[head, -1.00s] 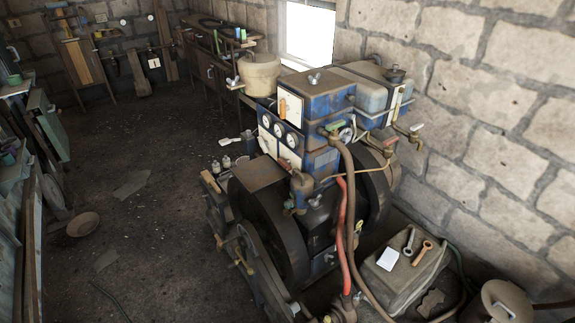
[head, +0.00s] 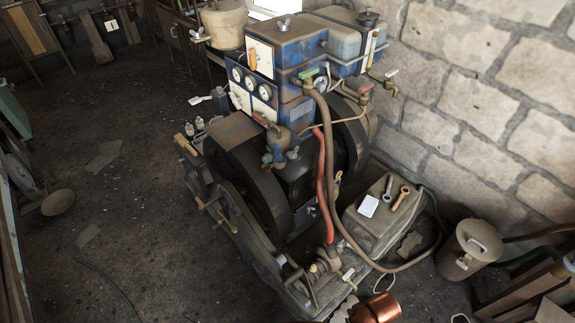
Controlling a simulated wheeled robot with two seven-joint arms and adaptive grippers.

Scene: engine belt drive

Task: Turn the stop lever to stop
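The engine (head: 285,180) with its dark flywheels stands in the middle of the head view. A blue box (head: 288,40) sits on its top, with round gauges (head: 250,83) on the front. A small orange handle (head: 252,60) stands upright on a white plate of this box. A brass-coloured lever (head: 215,206) sticks out at the engine's lower left. I cannot tell from the picture which handle is the stop lever, and no label is readable. Neither of my grippers is in view.
A stone block (head: 375,220) with two wrenches and a white card stands right of the engine. A metal can (head: 469,250) and a copper vessel (head: 378,308) are at the lower right. Hoses cross the engine's right side. The floor (head: 100,230) on the left is mostly clear.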

